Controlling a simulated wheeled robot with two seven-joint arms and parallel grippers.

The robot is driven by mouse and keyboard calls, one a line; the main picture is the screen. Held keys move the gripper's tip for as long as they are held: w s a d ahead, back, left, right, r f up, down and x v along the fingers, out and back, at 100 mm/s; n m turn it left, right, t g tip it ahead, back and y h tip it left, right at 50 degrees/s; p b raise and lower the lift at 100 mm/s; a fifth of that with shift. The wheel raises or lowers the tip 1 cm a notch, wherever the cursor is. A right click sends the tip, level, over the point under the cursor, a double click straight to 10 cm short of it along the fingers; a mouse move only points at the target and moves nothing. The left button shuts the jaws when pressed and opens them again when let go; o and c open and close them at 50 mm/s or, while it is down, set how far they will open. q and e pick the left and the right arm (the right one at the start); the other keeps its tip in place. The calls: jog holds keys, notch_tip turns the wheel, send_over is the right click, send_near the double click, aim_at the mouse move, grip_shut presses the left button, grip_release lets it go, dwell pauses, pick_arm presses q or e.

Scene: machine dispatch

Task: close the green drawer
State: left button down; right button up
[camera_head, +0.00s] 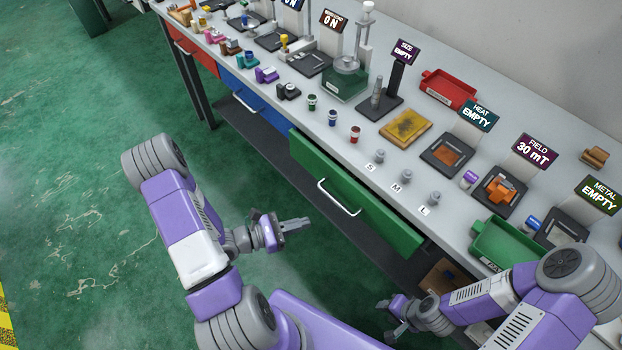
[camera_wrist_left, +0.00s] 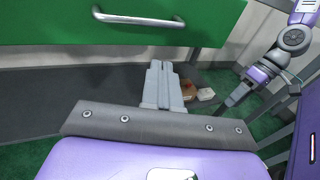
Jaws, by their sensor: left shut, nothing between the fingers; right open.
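The green drawer (camera_head: 372,207) is under the front edge of the workbench, with a silver bar handle (camera_head: 338,197) on its front. How far the drawer stands out from the bench is hard to tell. My left gripper (camera_head: 303,222) is shut and empty, in front of the drawer and apart from it. In the left wrist view, the green drawer front (camera_wrist_left: 225,22) fills the top, with the handle (camera_wrist_left: 138,20) to the upper left. The shut fingers (camera_wrist_left: 160,68) point below its lower edge. My right gripper (camera_head: 388,312) is open, low near the right end of the drawer.
The blue drawer (camera_head: 240,92) and red drawer (camera_head: 195,48) lie further left along the bench. The benchtop holds bottles, weights, a red tray (camera_head: 448,90), a green tray (camera_head: 505,243) and display signs. A dark lower shelf (camera_head: 270,150) runs beneath. Green floor at left is free.

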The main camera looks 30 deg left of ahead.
pick_arm(q)
jog(key=w+a+r+n+t+y, duration=0.1)
jog(key=a+n+t+y, duration=0.35)
jog(key=a, duration=0.35)
jog(key=b, duration=0.3)
send_near(320, 171)
jog(key=shift+m+y, duration=0.35)
jog(key=x, duration=0.6)
jog(key=shift+w+d+f, duration=0.1)
jog(key=shift+w+d, duration=0.2)
pick_arm(e)
notch_tip(320, 171, down, 3)
jog(key=shift+f, duration=0.1)
